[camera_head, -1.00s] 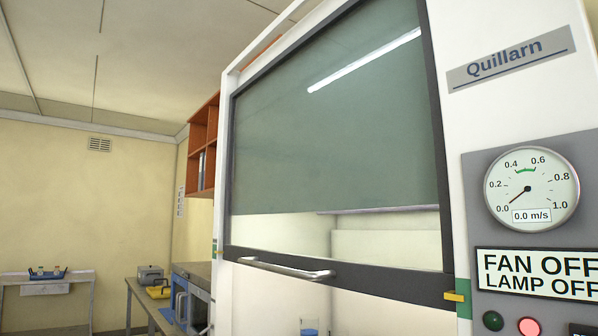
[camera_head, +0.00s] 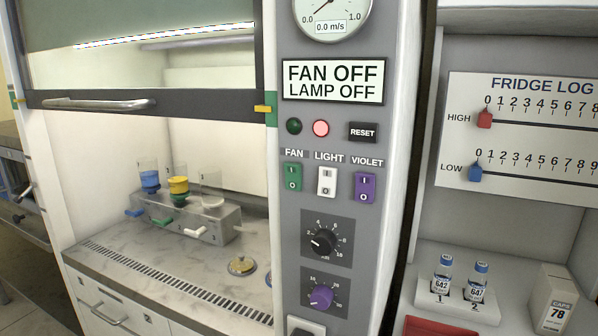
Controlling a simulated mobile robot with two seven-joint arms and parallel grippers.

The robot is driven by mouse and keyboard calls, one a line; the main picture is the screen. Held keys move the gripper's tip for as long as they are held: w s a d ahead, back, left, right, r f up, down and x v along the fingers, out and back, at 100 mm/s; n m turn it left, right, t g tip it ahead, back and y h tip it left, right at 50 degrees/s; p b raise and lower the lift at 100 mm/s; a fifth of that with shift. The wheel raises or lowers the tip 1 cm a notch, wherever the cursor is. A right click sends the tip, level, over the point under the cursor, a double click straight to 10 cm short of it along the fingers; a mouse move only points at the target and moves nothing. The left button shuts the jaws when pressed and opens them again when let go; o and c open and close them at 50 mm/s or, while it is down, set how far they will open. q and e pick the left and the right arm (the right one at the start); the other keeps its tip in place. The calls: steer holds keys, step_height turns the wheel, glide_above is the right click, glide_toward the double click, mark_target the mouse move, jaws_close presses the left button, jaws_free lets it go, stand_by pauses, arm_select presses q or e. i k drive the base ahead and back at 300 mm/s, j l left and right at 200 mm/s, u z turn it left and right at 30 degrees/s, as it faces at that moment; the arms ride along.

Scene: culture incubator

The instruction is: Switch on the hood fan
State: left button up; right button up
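The hood's control panel (camera_head: 289,217) fills the middle of the head view. Its display (camera_head: 334,81) reads FAN OFF and LAMP OFF. The green FAN rocker switch (camera_head: 293,177) sits below the FAN label, marked I above and O below. Beside it are the white LIGHT switch (camera_head: 327,181) and the violet VIOLET switch (camera_head: 365,188). The airflow gauge (camera_head: 333,12), cut by the top edge, reads 0.0 m/s. A dark green lamp (camera_head: 294,126) and a lit pinkish-red lamp (camera_head: 320,128) sit above the switches. Neither gripper is in view.
The hood sash (camera_head: 150,104) with its bar handle is partly raised at left; a manifold with funnels (camera_head: 185,215) stands inside. Two knobs (camera_head: 323,241) and a RESET button (camera_head: 362,132) are near the switches. At right are a fridge log board (camera_head: 530,140) and two vials.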

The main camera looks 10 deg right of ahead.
mark_target(293, 171)
steer(key=k+j+u, duration=0.15)
steer(key=j, duration=0.2)
steer(key=k+j+u, duration=0.1)
steer(key=j, duration=0.25)
steer(key=k+j+u, duration=0.15)
steer(key=j, duration=0.25)
